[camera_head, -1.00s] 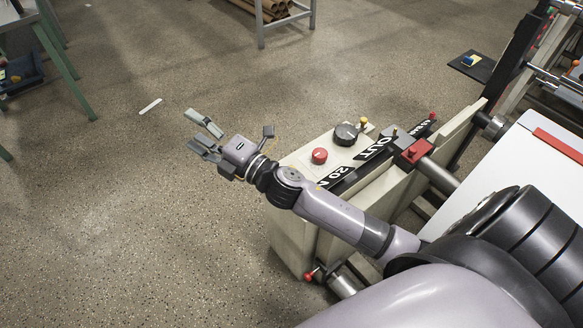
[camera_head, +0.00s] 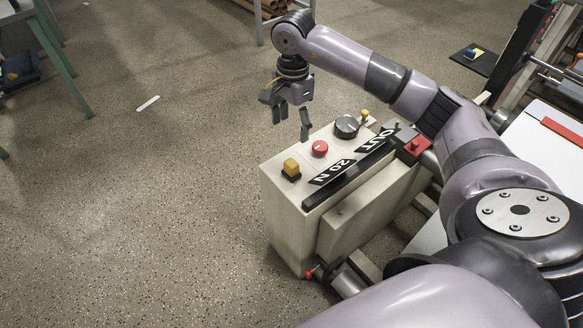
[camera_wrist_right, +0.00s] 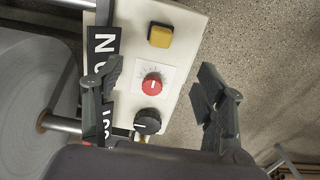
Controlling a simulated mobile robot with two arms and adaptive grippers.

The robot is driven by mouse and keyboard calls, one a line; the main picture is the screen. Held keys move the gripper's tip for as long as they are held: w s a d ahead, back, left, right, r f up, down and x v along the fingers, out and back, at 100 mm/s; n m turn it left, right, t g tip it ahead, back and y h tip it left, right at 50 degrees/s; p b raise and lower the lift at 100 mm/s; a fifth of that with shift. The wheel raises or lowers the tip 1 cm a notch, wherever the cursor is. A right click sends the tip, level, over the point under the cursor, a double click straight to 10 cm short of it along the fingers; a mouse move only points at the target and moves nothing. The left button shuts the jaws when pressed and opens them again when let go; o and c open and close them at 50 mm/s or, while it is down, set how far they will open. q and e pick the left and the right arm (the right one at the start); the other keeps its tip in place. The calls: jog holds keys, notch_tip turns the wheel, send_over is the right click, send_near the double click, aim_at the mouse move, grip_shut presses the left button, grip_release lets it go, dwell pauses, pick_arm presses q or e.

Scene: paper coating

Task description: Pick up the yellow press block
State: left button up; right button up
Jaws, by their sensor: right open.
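The yellow press block (camera_head: 291,166) sits on a dark base on the top face of the cream machine housing (camera_head: 283,214), near its left end. In the right wrist view the yellow press block (camera_wrist_right: 160,36) is at the upper middle, beyond the fingers. My right gripper (camera_head: 291,128) is open and empty, pointing down above the far side of the housing, apart from the block. In the right wrist view my right gripper (camera_wrist_right: 158,88) has its fingers spread to the left and right, with the red knob between them. My left gripper is out of view.
On the same panel are a red knob (camera_head: 320,148), a black dial (camera_head: 346,127) and a small yellow knob (camera_head: 365,114). A black label strip (camera_head: 345,172) and a red block (camera_head: 417,146) lie along the right side. Open floor is to the left.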

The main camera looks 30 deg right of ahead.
aim_at(291, 163)
notch_tip(291, 163, down, 12)
jog(key=shift+d+r+b, duration=0.15)
jog(key=shift+r+b, duration=0.05)
jog(key=shift+b, duration=0.4)
jog(key=shift+w+f+b, duration=0.15)
jog(key=shift+f+b, duration=0.15)
jog(key=shift+f, duration=2.55)
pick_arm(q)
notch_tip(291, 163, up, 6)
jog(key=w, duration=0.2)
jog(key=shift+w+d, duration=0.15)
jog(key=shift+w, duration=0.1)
pick_arm(e)
jog(key=shift+c, duration=0.4)
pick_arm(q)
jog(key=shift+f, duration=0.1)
pick_arm(e)
jog(key=c, duration=1.2)
